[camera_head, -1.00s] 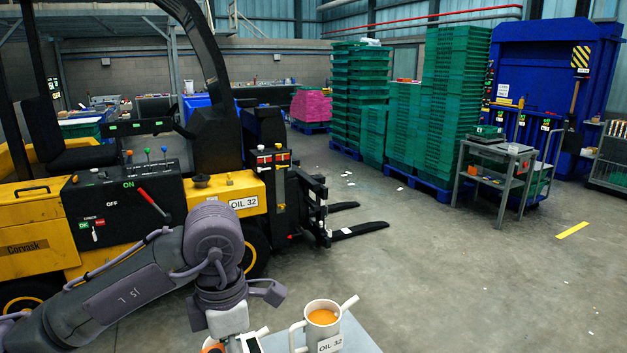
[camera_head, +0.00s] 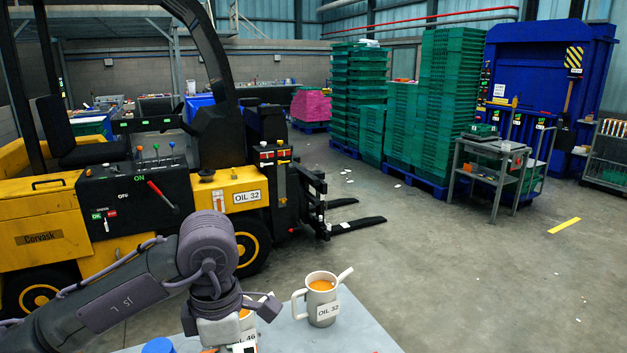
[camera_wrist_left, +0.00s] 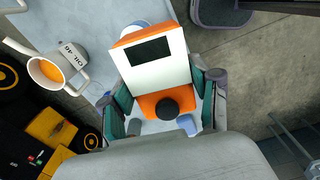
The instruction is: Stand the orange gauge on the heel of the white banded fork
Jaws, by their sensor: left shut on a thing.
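The orange gauge (camera_wrist_left: 158,104) has a white face with a dark screen and a black knob. In the left wrist view my left gripper (camera_wrist_left: 167,92) is shut on it, one finger at each side. In the head view only a sliver of the gauge (camera_head: 244,349) shows at the bottom edge, below my wrist. The white banded fork (camera_head: 365,223) is the nearer of two dark forks low at the front of the yellow forklift. Its white band (camera_head: 346,226) lies near the heel (camera_head: 328,234). The gripper is well apart from it. My right gripper is not in view.
A pale table (camera_head: 350,335) lies between me and the forklift (camera_head: 240,185). On it are an OIL 32 jug (camera_head: 322,305), an OIL 46 jug (camera_wrist_left: 62,62) and a blue round thing (camera_head: 158,346). The second fork (camera_head: 342,202) lies behind.

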